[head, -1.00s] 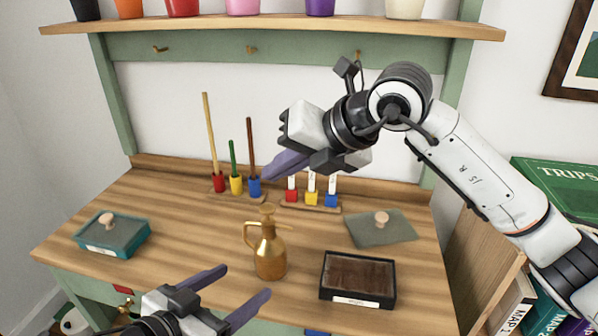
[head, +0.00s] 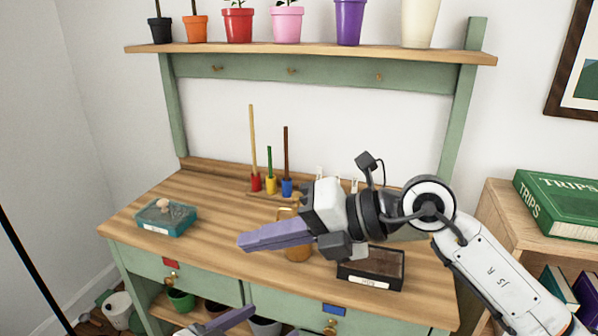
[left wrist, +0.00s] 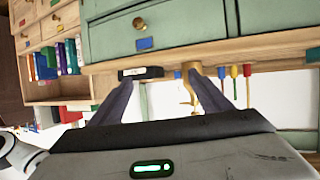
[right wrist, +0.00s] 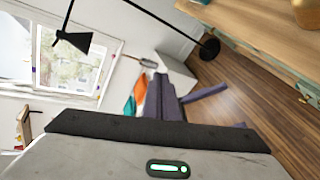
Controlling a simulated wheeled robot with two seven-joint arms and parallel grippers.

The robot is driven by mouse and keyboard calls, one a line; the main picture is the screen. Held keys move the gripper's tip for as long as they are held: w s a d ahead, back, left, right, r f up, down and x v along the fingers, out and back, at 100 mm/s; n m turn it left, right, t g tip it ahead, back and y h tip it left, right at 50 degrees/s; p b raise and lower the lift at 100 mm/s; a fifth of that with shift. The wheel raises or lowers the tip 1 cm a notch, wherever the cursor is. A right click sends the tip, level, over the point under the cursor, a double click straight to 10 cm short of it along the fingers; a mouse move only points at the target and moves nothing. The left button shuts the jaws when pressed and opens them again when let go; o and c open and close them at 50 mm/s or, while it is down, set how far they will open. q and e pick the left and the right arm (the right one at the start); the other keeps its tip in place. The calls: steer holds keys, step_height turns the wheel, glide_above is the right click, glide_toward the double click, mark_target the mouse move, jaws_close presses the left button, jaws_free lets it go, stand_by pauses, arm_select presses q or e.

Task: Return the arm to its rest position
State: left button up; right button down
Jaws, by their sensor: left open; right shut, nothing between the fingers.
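My right gripper (head: 246,240) is shut and empty. It hangs over the wooden desk (head: 215,222), pointing left, and partly hides the golden jug (head: 298,252). In the right wrist view its purple fingers (right wrist: 165,98) lie together, with the floor and a window beyond.
Potted plants stand on the upper shelf (head: 310,50). A green book (head: 560,205) lies on the cabinet at right. A black lamp (right wrist: 75,38) stands by the window.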

steer(key=d+f+m+t+h, duration=0.2)
steer(key=d+f+m+t, duration=0.45)
steer(key=m, duration=0.65)
steer(key=d+f+m+t+h, duration=0.1)
steer(key=d+f+m+t, duration=0.6)
steer(key=m, duration=0.7)
steer(key=s+d+f+m+g+h, duration=0.1)
steer(key=s+d+f+m+h, duration=0.2)
steer(key=f, duration=0.5)
steer(key=s+d+f+m+g+h, duration=0.2)
steer(key=s+d+f+m+h, duration=0.1)
steer(key=f, duration=0.5)
arm_select(q)
steer(key=s+a+f+n+g+y, duration=0.1)
steer(key=s+a+f, duration=0.3)
steer(key=s+f, duration=0.5)
steer(key=s+a+f+n+g+y, duration=0.1)
steer(key=s+a+f+n+y, duration=0.2)
steer(key=s+f, duration=0.6)
step_height(320, 180, down, 4)
steer(key=shift+a+r+y, duration=0.2)
steer(key=shift+a+y, duration=0.4)
steer(key=shift+a, duration=0.55)
arm_select(e)
steer(key=s+d+f+m+g+h, duration=0.1)
steer(key=s+f+g, duration=0.4)
steer(key=s+f, duration=0.6)
steer(key=shift+s+d+f+m, duration=0.2)
steer(key=shift+s+d+m, duration=0.25)
steer(key=shift+s, duration=0.8)
